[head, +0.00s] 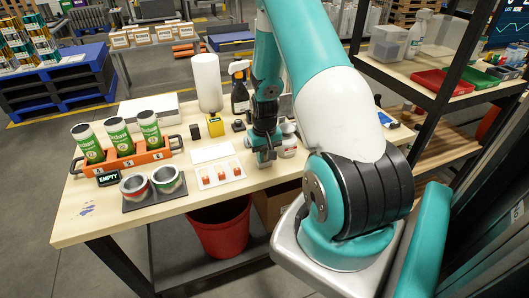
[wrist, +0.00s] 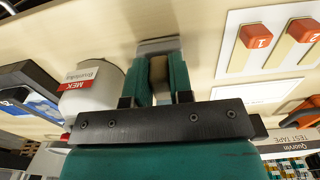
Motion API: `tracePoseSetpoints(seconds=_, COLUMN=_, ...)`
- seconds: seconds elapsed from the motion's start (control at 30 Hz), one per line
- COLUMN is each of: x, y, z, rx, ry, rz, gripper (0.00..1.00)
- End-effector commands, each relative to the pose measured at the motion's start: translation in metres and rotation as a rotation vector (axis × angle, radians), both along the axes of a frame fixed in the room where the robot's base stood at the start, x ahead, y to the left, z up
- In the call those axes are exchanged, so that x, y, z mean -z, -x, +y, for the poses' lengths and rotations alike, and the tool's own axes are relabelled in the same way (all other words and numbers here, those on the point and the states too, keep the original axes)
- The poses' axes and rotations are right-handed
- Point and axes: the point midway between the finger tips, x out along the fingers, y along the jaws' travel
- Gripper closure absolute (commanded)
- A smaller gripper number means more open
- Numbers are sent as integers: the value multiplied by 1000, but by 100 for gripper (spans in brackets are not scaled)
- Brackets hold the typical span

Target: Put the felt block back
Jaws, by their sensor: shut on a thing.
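My gripper (head: 265,157) is low over the right part of the wooden table in the head view. In the wrist view its two teal fingers (wrist: 160,62) are shut on a tan block, which I take as the felt block (wrist: 158,72). A pale grey slab (wrist: 158,45) shows just beyond the fingertips. I cannot tell whether it is part of the block or lies on the table. The block's underside and its contact with the table are hidden. In the head view the block cannot be made out clearly.
A white bottle labelled MEK (wrist: 92,90) stands close beside the fingers. A white tray with numbered red-topped pieces (head: 220,173) lies left of my gripper in the head view. A spray bottle (head: 239,88) and a white roll (head: 207,82) stand behind. An orange can rack (head: 127,157) is at left.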

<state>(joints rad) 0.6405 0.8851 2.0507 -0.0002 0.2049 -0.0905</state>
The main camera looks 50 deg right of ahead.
Motion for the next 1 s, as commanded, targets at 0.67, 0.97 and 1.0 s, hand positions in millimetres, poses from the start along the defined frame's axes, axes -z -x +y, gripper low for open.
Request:
tracePoseSetpoints(seconds=0.67, x=3, y=0, z=0, rx=0, ry=1, rz=-1, gripper=54)
tracePoseSetpoints(seconds=0.97, x=-19, y=-1, z=-1, rx=0, ry=5, rz=-5, gripper=54)
tracePoseSetpoints(seconds=1.0, x=-26, y=-1, z=-1, rx=0, ry=5, rz=-5, gripper=54)
